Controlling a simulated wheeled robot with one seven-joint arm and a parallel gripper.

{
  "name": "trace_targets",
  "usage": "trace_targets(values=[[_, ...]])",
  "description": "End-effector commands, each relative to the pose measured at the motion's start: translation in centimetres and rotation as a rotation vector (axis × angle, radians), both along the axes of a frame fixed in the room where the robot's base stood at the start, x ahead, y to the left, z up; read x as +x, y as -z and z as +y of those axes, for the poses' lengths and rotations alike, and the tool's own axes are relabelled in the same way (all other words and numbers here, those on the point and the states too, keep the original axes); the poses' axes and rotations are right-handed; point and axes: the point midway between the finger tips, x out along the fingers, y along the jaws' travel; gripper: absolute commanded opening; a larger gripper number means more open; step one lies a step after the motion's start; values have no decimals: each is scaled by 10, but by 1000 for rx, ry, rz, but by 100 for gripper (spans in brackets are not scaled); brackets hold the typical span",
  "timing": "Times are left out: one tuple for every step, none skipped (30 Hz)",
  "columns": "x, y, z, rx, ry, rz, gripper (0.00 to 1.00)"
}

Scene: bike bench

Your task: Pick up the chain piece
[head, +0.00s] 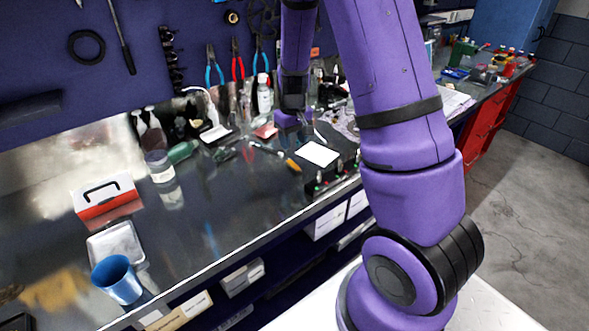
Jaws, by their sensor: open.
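I cannot clearly make out the chain piece among the small items on the bench; part of that area is hidden behind my arm. My gripper (293,121) points down over the back part of the dark workbench (225,215), close to the clutter of tools. It is open, but its fingertips are small and hard to see, and I see nothing held in it.
A white sheet (318,153) and an orange-handled tool (292,165) lie near my gripper. A white bottle (264,95) stands behind to its left. A blue cup (117,279), metal tray (116,245) and red-white box (105,195) stand at left. Pliers (237,64) hang behind.

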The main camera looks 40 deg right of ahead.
Motion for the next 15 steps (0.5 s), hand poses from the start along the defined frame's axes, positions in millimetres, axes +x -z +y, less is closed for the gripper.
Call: trace_targets(values=[[-1, 9, 0, 0, 2, 4, 51], [-1, 14, 0, 0, 2, 5, 51], [-1, 20, 0, 0, 2, 4, 51], [-1, 24, -1, 0, 2, 4, 51], [-1, 28, -1, 0, 2, 4, 51], [0, 32, -1, 1, 3, 3, 51], [0, 35, 0, 0, 3, 2, 51], [0, 37, 0, 0, 2, 2, 51], [0, 40, 0, 0, 1, 2, 51], [0, 41, 0, 0, 0, 2, 51], [0, 42, 0, 0, 0, 1, 51], [0, 44, 0, 0, 0, 1, 51], [1, 45, -1, 0, 1, 1, 51], [2, 48, -1, 0, 1, 1, 51], [3, 52, -2, 0, 3, 2, 51]])
